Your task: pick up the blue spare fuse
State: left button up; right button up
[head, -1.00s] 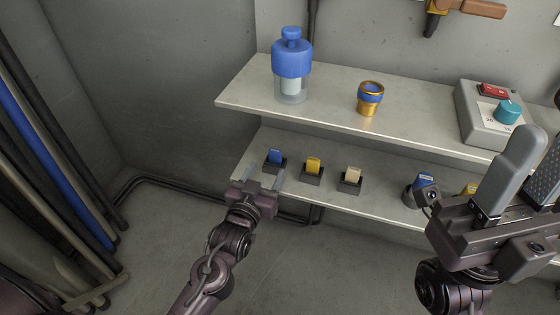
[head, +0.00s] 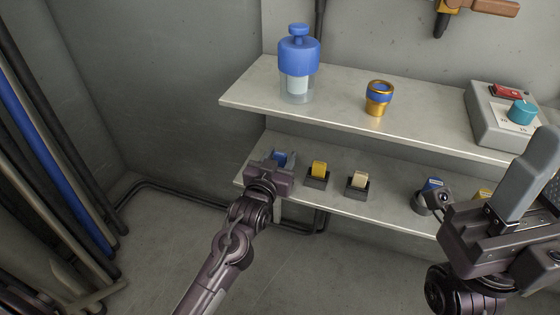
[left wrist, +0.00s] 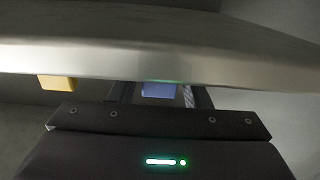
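A blue fuse (head: 279,157) stands in a dark holder at the left end of the lower shelf, partly hidden by my left gripper. My left gripper (head: 283,161) reaches in over the shelf's front edge, at this fuse. In the left wrist view the blue fuse (left wrist: 158,90) shows between the two spread fingers (left wrist: 160,94), with a gap visible on its left side. The gripper looks open. Another blue fuse (head: 433,184) sits in a rounded grey holder farther right. My right gripper (head: 552,165) is at the right edge, fingers apart, with no object visible between them.
A yellow fuse (head: 319,168) and a cream fuse (head: 359,179) stand in holders right of the left gripper. The upper shelf (head: 340,112) overhangs, carrying a blue-capped jar (head: 298,60), a gold-and-blue fitting (head: 379,98) and a grey switch box (head: 490,120).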

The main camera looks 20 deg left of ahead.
pick_arm(q)
jog(key=c, duration=0.7)
